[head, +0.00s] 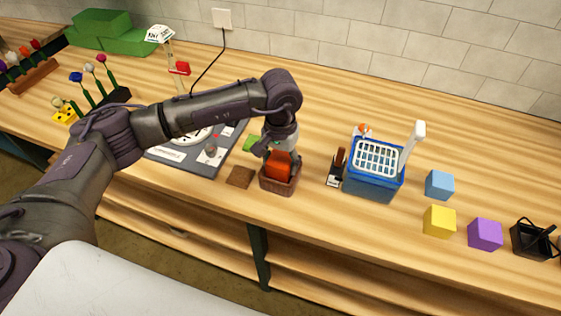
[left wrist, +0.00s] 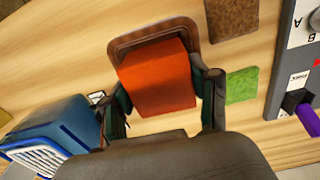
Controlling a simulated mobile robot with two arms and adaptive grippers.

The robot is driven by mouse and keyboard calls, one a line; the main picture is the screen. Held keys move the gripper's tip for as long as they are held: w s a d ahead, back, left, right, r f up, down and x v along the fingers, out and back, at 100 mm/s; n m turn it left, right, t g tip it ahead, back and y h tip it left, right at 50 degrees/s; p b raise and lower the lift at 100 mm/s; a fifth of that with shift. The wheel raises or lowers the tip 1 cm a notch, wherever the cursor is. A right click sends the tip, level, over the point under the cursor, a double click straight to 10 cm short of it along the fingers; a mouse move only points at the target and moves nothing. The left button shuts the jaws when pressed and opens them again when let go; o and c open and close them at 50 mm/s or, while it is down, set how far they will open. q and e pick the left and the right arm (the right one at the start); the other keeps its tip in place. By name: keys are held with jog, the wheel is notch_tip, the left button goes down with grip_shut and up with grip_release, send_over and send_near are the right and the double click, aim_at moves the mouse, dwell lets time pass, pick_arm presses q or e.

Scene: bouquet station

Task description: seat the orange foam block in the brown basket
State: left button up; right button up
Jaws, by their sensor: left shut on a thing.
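The orange foam block (head: 278,165) is at the mouth of the brown basket (head: 279,187), its lower part hidden by the basket's front wall. My left gripper (head: 277,152) is above the basket, pointing down, shut on the block. In the left wrist view the orange block (left wrist: 158,82) sits between the two fingers of my left gripper (left wrist: 163,98). The basket's brown rim (left wrist: 124,45) shows behind it there. I cannot tell whether the block touches the basket floor. My right gripper is not in view.
A brown square (head: 240,177) and a green square (head: 250,143) lie close left of the basket, near a dark grey board (head: 190,163). A blue crate (head: 370,182) stands to the right, with blue (head: 439,184), yellow (head: 439,221) and purple (head: 485,234) cubes beyond it.

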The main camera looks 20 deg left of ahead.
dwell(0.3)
pick_arm(q)
jog(key=o, duration=1.5)
jog(key=shift+c, duration=0.2)
jog(key=shift+o, duration=1.1)
jog(key=shift+r, duration=0.65)
jog(key=shift+r+p, duration=1.05)
jog(key=shift+r, duration=1.85)
